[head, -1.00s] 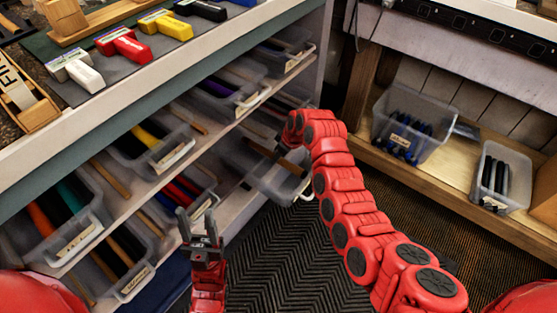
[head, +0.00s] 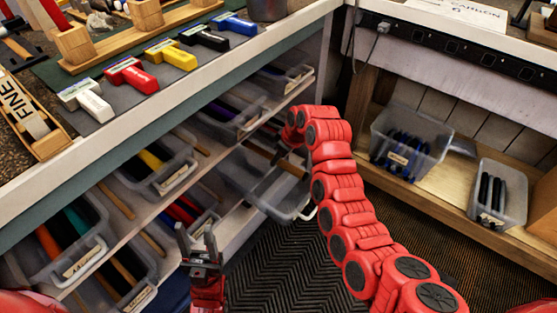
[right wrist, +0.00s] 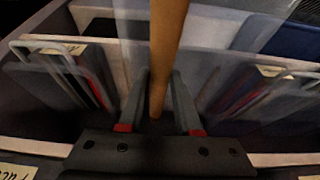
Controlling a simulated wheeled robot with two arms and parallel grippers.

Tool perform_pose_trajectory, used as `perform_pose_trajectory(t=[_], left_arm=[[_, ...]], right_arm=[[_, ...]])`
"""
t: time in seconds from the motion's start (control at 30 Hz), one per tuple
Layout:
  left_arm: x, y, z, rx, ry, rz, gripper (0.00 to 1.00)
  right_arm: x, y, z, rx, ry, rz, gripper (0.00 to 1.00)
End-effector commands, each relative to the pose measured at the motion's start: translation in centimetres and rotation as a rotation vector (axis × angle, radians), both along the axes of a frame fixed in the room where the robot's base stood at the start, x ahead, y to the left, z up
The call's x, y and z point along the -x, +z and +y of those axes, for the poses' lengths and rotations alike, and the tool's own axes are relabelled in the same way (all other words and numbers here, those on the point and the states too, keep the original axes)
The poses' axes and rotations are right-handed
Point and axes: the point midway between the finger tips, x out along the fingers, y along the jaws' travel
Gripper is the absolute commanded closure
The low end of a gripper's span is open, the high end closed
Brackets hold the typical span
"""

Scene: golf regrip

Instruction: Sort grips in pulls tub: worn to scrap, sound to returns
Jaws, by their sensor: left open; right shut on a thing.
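A clear tub (head: 290,212) sticks out from the lower shelf, and its inside looks mostly bare. My right gripper (head: 280,150) is above it, partly hidden by its own arm. In the right wrist view a brown rod-like grip (right wrist: 167,50) stands between the fingers, and my right gripper (right wrist: 155,112) is shut on it. Its wear cannot be told. My left gripper (head: 196,236) is open and empty, in front of the lower shelf. At the right stand a clear bin with blue-black grips (head: 410,142) and a smaller clear bin with dark grips (head: 500,190); their labels are unreadable.
Several clear tubs with coloured grips, such as one with a yellow grip (head: 150,160), fill the shelves at left. The counter above holds coloured hammer-shaped tools (head: 170,52). Dark patterned floor (head: 285,265) lies open between the shelves and the right-hand bench.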

Motion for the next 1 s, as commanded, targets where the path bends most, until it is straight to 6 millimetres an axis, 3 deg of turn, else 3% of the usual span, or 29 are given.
perform_pose_trajectory(t=[0.2,0.57,0.77,1.0], left_arm=[[0.0,1.0,0.0,0.0,0.0,0.0,0.5],[0.0,1.0,0.0,0.0,0.0,0.0,0.5],[0.0,1.0,0.0,0.0,0.0,0.0,0.5],[0.0,1.0,0.0,0.0,0.0,0.0,0.5]], right_arm=[[0.0,2.2,0.0,0.001,0.0,0.002,1.0],[0.0,2.3,-0.6,0.0,-0.029,0.003,1.0],[0.4,3.5,-5.2,-0.009,-0.283,0.001,1.0],[4.4,3.4,-13.0,-0.008,-0.673,0.004,1.0]])
